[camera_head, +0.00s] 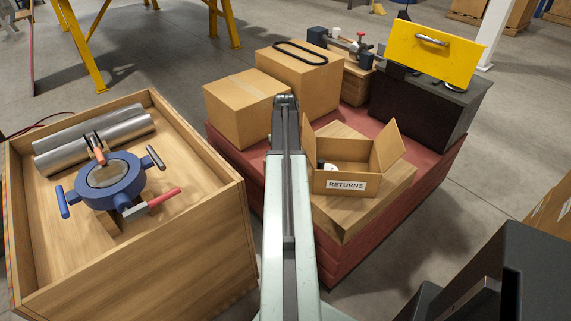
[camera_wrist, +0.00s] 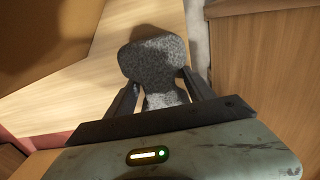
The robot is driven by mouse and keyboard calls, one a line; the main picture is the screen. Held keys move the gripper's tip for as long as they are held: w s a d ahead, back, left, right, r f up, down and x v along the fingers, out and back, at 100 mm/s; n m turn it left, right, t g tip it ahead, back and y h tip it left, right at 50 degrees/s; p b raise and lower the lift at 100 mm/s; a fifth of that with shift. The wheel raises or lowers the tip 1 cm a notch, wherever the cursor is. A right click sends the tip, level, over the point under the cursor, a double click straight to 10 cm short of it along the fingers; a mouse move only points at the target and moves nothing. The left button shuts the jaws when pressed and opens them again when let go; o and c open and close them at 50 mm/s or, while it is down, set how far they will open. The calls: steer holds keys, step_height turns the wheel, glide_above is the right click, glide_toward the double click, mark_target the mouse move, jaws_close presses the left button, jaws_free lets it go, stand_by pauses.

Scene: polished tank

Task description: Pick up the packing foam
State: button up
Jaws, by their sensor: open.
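The packing foam (camera_wrist: 153,62), a grey speckled block with a narrower lower part, shows in the wrist view over a pale wooden surface (camera_wrist: 60,100). My gripper (camera_wrist: 158,80) is open, with one finger on each side of the foam's narrower part. I cannot tell whether either finger touches it. In the head view I cannot make out the foam or my fingers; my arm blocks the middle of the picture.
An open carton marked RETURNS (camera_head: 340,165) stands on a wooden box (camera_head: 345,215) right of my arm. Closed cartons (camera_head: 243,108) stand behind on a red platform (camera_head: 335,262). A wooden crate (camera_head: 150,285) with a blue clamp-like tool (camera_head: 105,180) stands at left. Bare floor (camera_head: 440,230) lies at right.

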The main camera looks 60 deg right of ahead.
steer(key=shift+r, duration=0.1)
jaws_close()
